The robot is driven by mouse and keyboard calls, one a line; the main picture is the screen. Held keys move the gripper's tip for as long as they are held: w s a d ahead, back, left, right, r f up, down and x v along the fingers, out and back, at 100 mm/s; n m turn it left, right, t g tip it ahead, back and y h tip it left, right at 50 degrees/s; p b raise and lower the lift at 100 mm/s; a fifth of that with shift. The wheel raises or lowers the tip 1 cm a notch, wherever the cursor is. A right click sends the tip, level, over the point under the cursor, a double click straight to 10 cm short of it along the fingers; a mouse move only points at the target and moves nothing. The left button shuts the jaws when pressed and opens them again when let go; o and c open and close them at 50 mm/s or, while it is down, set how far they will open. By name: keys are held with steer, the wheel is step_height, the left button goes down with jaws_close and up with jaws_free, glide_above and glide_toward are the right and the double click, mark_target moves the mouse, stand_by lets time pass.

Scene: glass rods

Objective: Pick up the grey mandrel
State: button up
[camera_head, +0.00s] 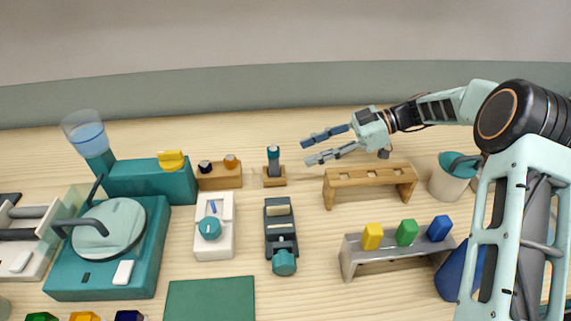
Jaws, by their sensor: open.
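A dark grey upright piece with a teal top (273,158), which looks like the grey mandrel, stands in a small wooden block (274,182) near the middle of the table. My gripper (306,152) is to the right of it, with its two fingers pointing left towards it. The fingers are spread apart with nothing between them. The fingertips look a little apart from the mandrel, though their depth is hard to judge.
A wooden rack (370,176) stands below my gripper. A grey rack (395,257) has yellow, green and blue pieces. A wooden block with two knobs (219,177) and a teal machine (150,182) are left. The back is clear.

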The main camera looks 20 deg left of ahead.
mark_target(274, 163)
steer(key=x, duration=0.5)
steer(key=shift+s+a+f, duration=0.1)
steer(key=shift+a, duration=0.1)
steer(key=shift+p+x, duration=0.5)
steer(key=shift+x, duration=2.05)
steer(key=shift+a, duration=0.15)
jaws_close()
